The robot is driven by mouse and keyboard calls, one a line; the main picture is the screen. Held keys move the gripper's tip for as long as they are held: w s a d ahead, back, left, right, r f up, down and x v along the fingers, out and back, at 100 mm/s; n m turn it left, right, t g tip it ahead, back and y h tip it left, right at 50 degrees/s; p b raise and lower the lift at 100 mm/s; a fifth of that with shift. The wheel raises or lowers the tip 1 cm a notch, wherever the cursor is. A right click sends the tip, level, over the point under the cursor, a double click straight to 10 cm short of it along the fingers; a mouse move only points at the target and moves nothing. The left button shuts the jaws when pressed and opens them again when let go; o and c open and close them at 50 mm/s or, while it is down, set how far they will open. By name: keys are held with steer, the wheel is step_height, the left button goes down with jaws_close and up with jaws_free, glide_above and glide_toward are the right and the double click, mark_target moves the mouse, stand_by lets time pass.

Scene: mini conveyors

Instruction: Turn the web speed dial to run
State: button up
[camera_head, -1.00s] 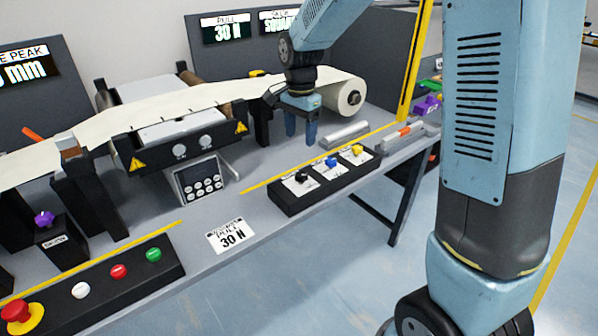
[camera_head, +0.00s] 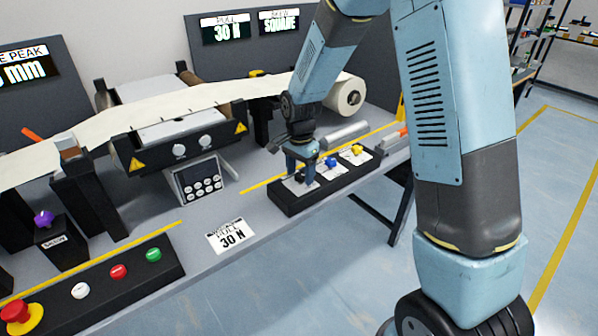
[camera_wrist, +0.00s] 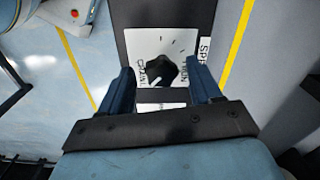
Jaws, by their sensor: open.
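The black speed dial (camera_wrist: 162,72) sits on a white scale plate (camera_wrist: 142,42) in the wrist view. The plate has tick marks, a CRAWL label at lower left and what reads as RUN at right. A white mark on the dial points down-left, towards CRAWL. My gripper (camera_wrist: 160,70) is open, with one finger on each side of the dial. I cannot tell whether the fingers touch it. In the head view my gripper (camera_head: 301,172) is over the left end of the black control box (camera_head: 290,207), and its fingers mostly hide the dial.
A blue knob (camera_head: 331,162) and a yellow knob (camera_head: 357,150) stand on the same box, right of my gripper. A metal cylinder (camera_head: 344,133) lies behind. The web roll (camera_head: 348,97) and keypad (camera_head: 200,184) are nearby. The table's front edge is close to the box.

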steer(key=c, duration=1)
steer(key=shift+a, duration=0.1)
steer(key=shift+c, duration=0.2)
steer(key=shift+n, duration=0.3)
